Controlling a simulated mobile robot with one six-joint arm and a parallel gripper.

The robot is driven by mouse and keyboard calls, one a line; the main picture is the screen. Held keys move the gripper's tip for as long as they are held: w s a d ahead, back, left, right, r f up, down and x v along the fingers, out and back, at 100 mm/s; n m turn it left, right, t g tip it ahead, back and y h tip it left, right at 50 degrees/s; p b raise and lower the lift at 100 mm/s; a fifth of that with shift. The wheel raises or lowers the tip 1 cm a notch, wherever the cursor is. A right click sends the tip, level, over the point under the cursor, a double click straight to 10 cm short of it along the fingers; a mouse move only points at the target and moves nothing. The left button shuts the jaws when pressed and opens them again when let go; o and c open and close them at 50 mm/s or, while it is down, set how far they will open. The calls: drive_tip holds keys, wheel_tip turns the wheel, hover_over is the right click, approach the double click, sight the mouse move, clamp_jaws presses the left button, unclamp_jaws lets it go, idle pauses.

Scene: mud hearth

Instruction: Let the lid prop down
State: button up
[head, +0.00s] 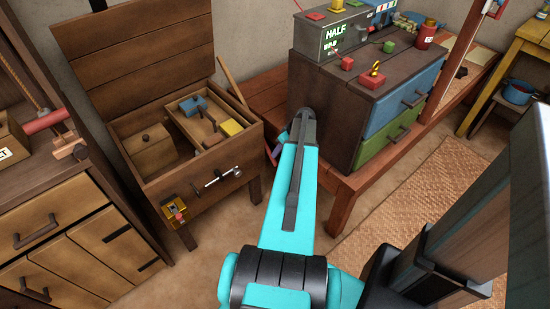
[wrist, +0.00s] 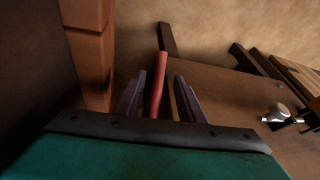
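A wooden chest (head: 165,192) stands at the left of the head view with its lid (head: 135,55) raised. A slim wooden stick, which looks like the lid prop (head: 233,82), leans at the chest's right side near the lid; whether it touches the lid is unclear. My gripper (head: 277,147) is low, just right of the chest and beside the red-brown bench. In the wrist view, my gripper's two fingers (wrist: 158,98) stand apart. A red bar (wrist: 160,80) shows between them with gaps on both sides; I cannot tell what it belongs to.
A dark cabinet (head: 330,115) with blue and green drawers stands on the bench (head: 262,97). A metal handle (head: 217,178) and a small brass-coloured fitting (head: 175,214) sit on the chest front. A drawer unit (head: 75,235) stands left. Bare floor (head: 225,220) lies before the chest.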

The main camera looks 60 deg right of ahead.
drive_tip(key=shift+x, duration=3.3)
drive_tip(key=shift+a, duration=0.1)
clamp_jaws()
